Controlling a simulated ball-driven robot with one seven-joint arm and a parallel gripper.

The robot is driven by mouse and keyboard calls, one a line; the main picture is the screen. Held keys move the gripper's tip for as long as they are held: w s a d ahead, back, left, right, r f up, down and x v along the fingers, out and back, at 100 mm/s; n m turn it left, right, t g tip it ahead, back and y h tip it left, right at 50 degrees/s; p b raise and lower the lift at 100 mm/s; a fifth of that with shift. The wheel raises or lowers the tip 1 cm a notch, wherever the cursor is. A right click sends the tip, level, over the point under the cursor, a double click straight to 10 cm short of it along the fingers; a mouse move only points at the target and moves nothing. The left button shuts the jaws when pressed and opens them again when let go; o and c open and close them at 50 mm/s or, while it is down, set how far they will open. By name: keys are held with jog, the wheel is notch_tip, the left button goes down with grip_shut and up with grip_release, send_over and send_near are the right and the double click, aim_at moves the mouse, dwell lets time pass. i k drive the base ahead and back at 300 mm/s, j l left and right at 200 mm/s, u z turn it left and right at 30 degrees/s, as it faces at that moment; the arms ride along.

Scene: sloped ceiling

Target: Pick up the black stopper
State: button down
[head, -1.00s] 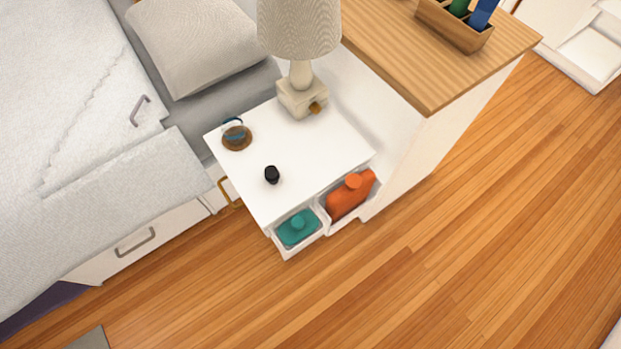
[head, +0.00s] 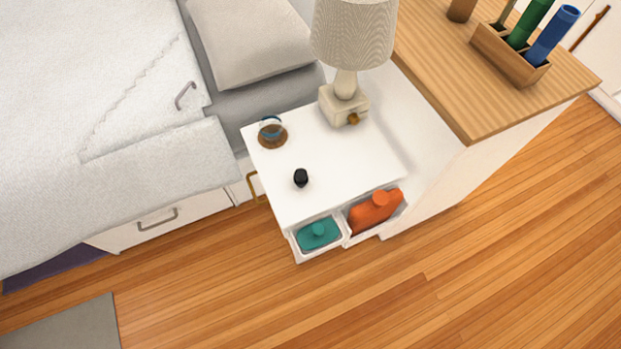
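The black stopper (head: 301,178) is a small dark piece standing on the white top of the nightstand (head: 340,165), left of the middle and toward the front. Nothing touches it. My gripper is not in view, so I cannot see whether it is open or shut.
A lamp (head: 345,105) and a round brown-and-blue item (head: 272,132) stand on the nightstand's back part. Front bins hold a teal container (head: 318,234) and an orange bottle (head: 376,210). The bed (head: 130,130) is at left, a wooden-topped cabinet (head: 480,90) at right. Floor in front is clear.

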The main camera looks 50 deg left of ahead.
aim_at(301, 177)
jog(key=j+u, duration=0.15)
jog(key=j, duration=0.25)
jog(key=i+j+u, duration=0.1)
jog(key=j, duration=0.3)
jog(key=i+j+u, duration=0.15)
jog(key=j, duration=0.2)
jog(key=i+j+u, duration=0.15)
jog(key=j, duration=0.25)
jog(key=k, duration=0.05)
